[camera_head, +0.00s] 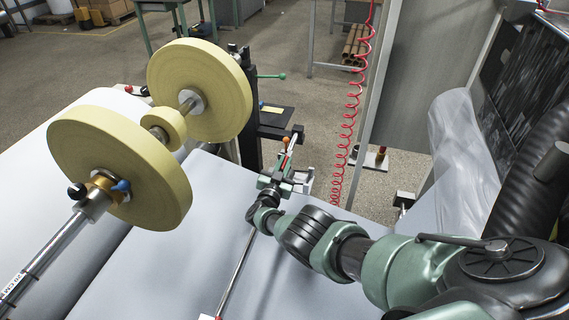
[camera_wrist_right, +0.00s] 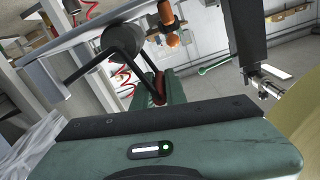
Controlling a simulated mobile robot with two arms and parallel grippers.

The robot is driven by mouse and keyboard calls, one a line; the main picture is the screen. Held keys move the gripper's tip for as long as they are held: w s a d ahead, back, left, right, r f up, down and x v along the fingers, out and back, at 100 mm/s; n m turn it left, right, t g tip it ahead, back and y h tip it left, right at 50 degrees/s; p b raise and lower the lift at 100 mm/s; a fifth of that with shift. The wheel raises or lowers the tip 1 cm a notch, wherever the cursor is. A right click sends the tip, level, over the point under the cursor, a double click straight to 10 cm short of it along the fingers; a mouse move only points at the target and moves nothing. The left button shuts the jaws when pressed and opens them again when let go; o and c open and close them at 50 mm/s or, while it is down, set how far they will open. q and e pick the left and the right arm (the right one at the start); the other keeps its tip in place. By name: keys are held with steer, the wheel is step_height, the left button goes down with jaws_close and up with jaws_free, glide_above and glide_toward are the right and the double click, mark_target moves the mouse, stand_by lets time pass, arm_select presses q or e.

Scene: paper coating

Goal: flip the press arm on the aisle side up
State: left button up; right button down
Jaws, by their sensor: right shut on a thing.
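The press arm's orange handle (camera_head: 286,141) shows just beyond my right gripper (camera_head: 285,168), beside the black upright of the stand. In the right wrist view the orange grip (camera_wrist_right: 173,38) lies past the green and red fingertip (camera_wrist_right: 160,88). My right gripper is shut on the press arm near this handle; the exact contact is partly hidden by the fingers. My right arm reaches in from the lower right over the pale sheet. My left gripper is not in view.
A red coiled hose (camera_head: 354,110) hangs right of the stand. Clear plastic film (camera_head: 465,150) stands farther right.

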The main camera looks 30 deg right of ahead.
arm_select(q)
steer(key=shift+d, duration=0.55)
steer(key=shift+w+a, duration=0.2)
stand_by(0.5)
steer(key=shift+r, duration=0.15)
arm_select(e)
steer(key=shift+d+r, duration=0.1)
steer(key=shift+r, duration=0.05)
